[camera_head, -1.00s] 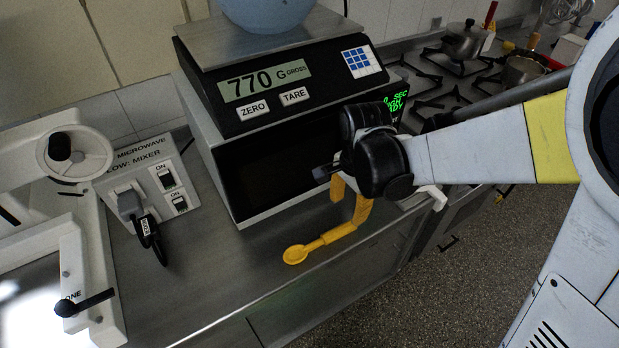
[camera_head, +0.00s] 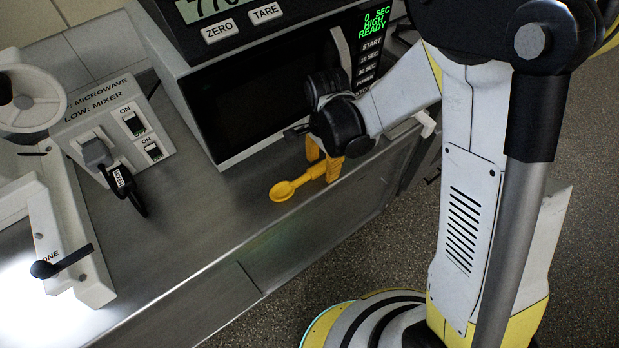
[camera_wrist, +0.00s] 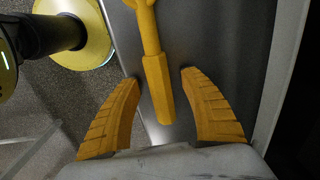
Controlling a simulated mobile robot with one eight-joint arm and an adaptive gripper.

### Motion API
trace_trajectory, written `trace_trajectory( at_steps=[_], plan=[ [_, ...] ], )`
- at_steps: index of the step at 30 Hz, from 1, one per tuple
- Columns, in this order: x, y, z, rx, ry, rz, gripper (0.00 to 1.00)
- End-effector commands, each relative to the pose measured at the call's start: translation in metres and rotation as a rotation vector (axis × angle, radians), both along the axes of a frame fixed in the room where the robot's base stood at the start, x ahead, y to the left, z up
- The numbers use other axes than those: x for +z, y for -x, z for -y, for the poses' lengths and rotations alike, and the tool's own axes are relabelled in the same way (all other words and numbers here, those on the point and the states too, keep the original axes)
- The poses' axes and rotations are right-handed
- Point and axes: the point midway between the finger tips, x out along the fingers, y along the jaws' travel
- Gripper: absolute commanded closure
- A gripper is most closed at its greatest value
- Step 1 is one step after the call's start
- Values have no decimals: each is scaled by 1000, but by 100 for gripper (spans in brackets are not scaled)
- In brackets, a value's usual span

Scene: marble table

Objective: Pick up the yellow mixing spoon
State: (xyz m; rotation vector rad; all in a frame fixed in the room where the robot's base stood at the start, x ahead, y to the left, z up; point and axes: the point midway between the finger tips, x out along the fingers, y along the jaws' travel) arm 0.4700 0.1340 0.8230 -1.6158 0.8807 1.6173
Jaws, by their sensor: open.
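The yellow mixing spoon (camera_head: 283,190) lies on the grey metal counter in front of the microwave, near the counter's front edge. Its bowl points left in the head view and its handle reaches toward my gripper (camera_head: 324,162). In the wrist view, the spoon's handle (camera_wrist: 157,82) runs down from the top, and its end lies between the two yellow fingers of my gripper (camera_wrist: 160,78). The fingers are spread, with a gap visible on each side of the handle.
The microwave (camera_head: 270,95) stands close behind my gripper. A switch box (camera_head: 118,125) with a black plug and a white appliance (camera_head: 60,235) are at the left. The counter (camera_head: 190,225) between them and the spoon is clear. Floor (camera_head: 385,235) lies beyond the front edge.

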Motion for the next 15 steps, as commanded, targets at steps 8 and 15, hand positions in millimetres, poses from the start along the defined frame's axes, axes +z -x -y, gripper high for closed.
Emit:
trace_trajectory(
  at_steps=[8, 15],
  plan=[
    [-4, 0, 0, 0, -1, -1, 56],
    [-4, 0, 0, 0, -1, 1, 100]
  ],
)
